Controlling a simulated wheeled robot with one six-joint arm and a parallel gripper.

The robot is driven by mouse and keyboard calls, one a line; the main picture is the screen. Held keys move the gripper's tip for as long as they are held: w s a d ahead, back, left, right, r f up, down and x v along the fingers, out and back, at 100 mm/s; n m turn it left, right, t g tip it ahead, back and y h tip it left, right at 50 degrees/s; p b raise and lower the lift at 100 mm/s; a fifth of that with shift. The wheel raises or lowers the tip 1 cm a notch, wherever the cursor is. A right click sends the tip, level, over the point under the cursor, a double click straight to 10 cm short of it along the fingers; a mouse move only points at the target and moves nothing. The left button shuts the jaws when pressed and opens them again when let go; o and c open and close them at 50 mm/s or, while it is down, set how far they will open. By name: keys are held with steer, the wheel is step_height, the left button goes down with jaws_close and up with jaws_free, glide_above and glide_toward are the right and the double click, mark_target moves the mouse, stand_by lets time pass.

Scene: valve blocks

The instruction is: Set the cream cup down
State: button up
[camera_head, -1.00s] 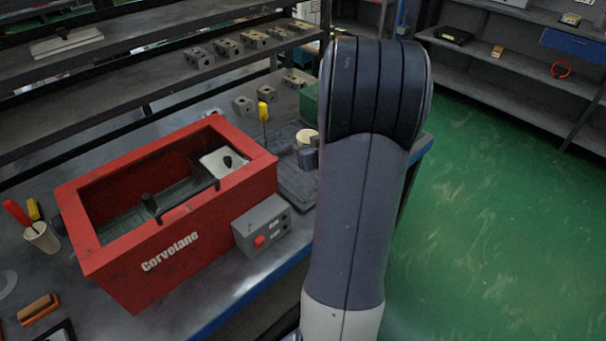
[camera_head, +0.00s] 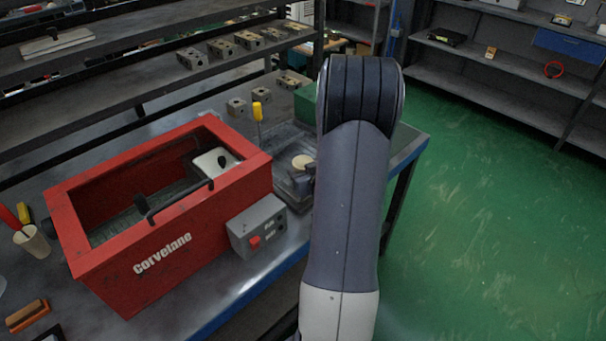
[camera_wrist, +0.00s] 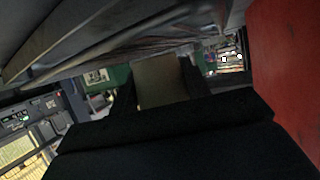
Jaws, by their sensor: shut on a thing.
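The cream cup shows in the head view as a pale round top (camera_head: 302,162), just left of my arm, over or on a dark grey tray (camera_head: 262,148) at the bench's right part. In the wrist view the cup is a tan block shape (camera_wrist: 160,80) between two dark fingers. My gripper (camera_wrist: 158,92) is shut on it. In the head view my arm hides most of my gripper. I cannot tell whether the cup's base touches the tray.
A red open box (camera_head: 160,215) with a black handle stands left, a grey switch box (camera_head: 256,228) at its front. A yellow-handled tool (camera_head: 257,112) stands upright behind. A green box (camera_head: 306,103) and several metal blocks (camera_head: 237,107) lie beyond.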

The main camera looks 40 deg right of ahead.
steer(key=shift+f, duration=0.35)
steer(key=shift+f+b, duration=0.15)
steer(key=shift+b, duration=0.15)
steer(key=o, duration=1)
steer(key=shift+p, duration=0.3)
